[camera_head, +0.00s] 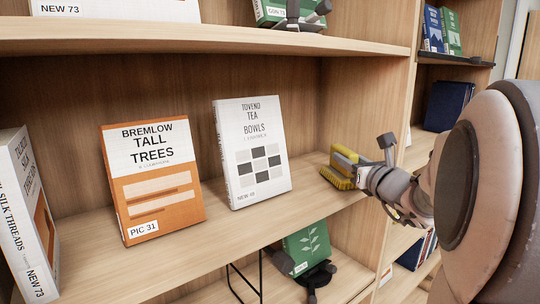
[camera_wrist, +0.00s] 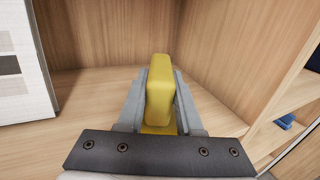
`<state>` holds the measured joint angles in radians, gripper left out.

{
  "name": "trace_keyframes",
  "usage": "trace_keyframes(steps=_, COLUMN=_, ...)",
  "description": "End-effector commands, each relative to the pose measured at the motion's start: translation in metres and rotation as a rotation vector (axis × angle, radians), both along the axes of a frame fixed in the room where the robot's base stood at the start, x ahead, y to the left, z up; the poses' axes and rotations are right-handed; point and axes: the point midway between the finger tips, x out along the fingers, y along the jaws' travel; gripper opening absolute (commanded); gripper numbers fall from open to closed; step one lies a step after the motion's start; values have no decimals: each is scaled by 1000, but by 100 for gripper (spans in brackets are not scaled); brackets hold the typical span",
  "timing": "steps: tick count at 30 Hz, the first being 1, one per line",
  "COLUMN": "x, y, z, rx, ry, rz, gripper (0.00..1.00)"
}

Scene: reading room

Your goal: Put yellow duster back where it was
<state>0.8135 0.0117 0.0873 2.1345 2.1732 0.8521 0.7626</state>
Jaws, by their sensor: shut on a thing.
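The yellow duster (camera_head: 340,173) is at the right end of the middle shelf (camera_head: 262,232), near the side panel. Its yellow bristles face down at the shelf board; I cannot tell whether they touch it. My gripper (camera_head: 361,174) reaches in from the right and is shut on the duster. In the wrist view the yellow block of the duster (camera_wrist: 159,92) stands between the two grey fingers, in front of the shelf's back corner. The lower part of the duster is hidden by the gripper there.
A white book, Tovend Tea Bowls (camera_head: 252,150), leans upright left of the duster. An orange book, Bremlow Tall Trees (camera_head: 153,180), stands further left, and Silk Threads (camera_head: 28,215) at the far left. The side panel (camera_head: 365,95) is close to my gripper. Bare shelf lies between the white book and duster.

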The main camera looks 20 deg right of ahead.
Motion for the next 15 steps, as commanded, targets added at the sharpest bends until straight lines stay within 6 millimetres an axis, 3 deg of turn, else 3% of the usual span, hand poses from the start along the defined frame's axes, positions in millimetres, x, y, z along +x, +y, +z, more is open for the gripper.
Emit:
trace_keyframes(steps=8, x=0, y=0, z=-4, rx=-1, ry=-1, rz=0, gripper=0)
trace_keyframes(steps=9, x=0, y=0, z=-2, rx=-1, ry=0, rz=0, gripper=42)
trace_keyframes(steps=13, x=0, y=0, z=-2, rx=-1, ry=0, rz=0, gripper=64)
trace_keyframes(steps=15, x=0, y=0, z=-2, rx=0, ry=0, rz=0, gripper=64)
